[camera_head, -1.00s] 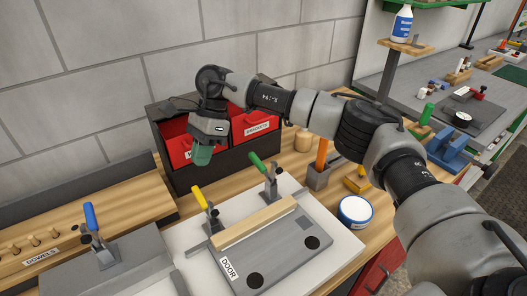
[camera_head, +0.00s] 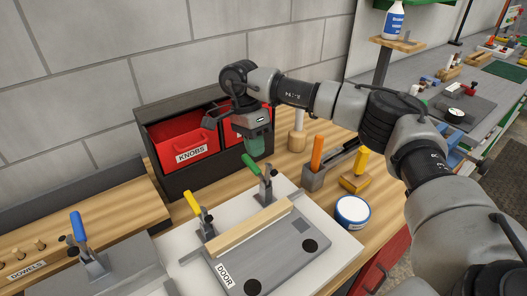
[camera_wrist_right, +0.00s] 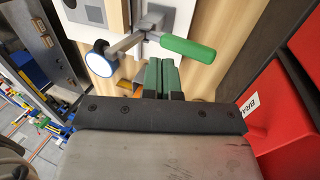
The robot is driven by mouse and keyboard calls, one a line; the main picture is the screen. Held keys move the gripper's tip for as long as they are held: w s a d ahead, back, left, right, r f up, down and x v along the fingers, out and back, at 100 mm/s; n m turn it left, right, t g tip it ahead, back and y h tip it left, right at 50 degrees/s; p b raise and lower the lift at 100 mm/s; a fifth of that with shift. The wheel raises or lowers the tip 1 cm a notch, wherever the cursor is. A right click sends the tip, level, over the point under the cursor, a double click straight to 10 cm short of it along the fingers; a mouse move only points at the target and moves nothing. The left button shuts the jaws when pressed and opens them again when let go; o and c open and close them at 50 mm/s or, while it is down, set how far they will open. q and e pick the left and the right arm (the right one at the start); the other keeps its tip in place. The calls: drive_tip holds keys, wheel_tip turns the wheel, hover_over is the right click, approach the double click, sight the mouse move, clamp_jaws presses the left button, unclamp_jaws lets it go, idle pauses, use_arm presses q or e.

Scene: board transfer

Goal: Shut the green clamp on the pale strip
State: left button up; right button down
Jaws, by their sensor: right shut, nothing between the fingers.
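The green clamp (camera_head: 266,184) stands at the far end of the pale strip (camera_head: 248,226), its green handle (camera_head: 250,163) raised and leaning up to the left. The strip lies across the grey door board (camera_head: 265,262). My right gripper (camera_head: 255,150), with green fingertips, is shut and empty, just above and behind the green handle. In the right wrist view, the shut fingertips (camera_wrist_right: 162,77) point toward the clamp, and the green handle (camera_wrist_right: 187,48) lies just beyond them, seemingly apart. My left gripper is not in view.
A yellow-handled clamp (camera_head: 198,213) stands at the strip's near-left end. A black rack with red bins (camera_head: 183,145) stands behind. A blue-handled clamp (camera_head: 86,252) is at left. A round tin (camera_head: 352,212) and tool block (camera_head: 316,176) stand on the right.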

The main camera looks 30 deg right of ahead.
drive_tip(key=shift+s+d+f+p, duration=0.15)
drive_tip(key=shift+s+p, duration=0.3)
drive_tip(key=shift+s, duration=1.25)
